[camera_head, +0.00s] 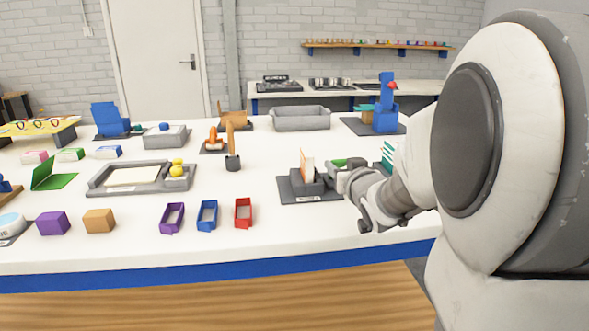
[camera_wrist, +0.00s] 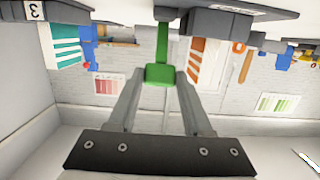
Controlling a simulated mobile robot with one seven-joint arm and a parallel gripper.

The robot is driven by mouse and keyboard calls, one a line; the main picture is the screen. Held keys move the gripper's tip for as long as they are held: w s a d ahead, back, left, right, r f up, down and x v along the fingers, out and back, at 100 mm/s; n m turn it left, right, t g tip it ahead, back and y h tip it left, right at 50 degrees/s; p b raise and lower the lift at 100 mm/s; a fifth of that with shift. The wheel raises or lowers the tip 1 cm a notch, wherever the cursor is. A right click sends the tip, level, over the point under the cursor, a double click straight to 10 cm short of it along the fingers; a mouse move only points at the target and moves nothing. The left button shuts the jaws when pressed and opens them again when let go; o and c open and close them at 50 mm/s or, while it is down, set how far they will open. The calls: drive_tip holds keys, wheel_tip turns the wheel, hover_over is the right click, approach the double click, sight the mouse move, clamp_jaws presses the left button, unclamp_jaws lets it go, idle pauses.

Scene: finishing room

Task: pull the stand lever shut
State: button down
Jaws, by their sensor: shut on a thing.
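The green stand lever (camera_head: 340,162) sticks out from the right side of a dark grey stand (camera_head: 309,189) that holds an orange-and-white upright piece (camera_head: 307,166). In the wrist view, which looks upside down, the lever's bar (camera_wrist: 164,45) runs from a grey block to a wider green end (camera_wrist: 160,74). My gripper (camera_head: 338,174) is to the right of the stand. In the wrist view my gripper (camera_wrist: 160,78) has its two fingers on either side of the green end, shut on it. The lever's base is partly hidden in the head view.
A second stand with teal-striped pieces (camera_head: 388,156) is partly hidden behind my arm; its label reads 3 in the wrist view. Red, blue and purple bins (camera_head: 243,213) stand to the left near the front edge. Bare white tabletop (camera_head: 265,165) lies left of the stand.

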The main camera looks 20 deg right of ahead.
drive_tip(key=shift+s+f, duration=0.15)
drive_tip(key=shift+f, duration=0.2)
drive_tip(key=c, duration=0.7)
unclamp_jaws()
drive_tip(key=o, duration=0.4)
drive_tip(key=shift+r, duration=0.2)
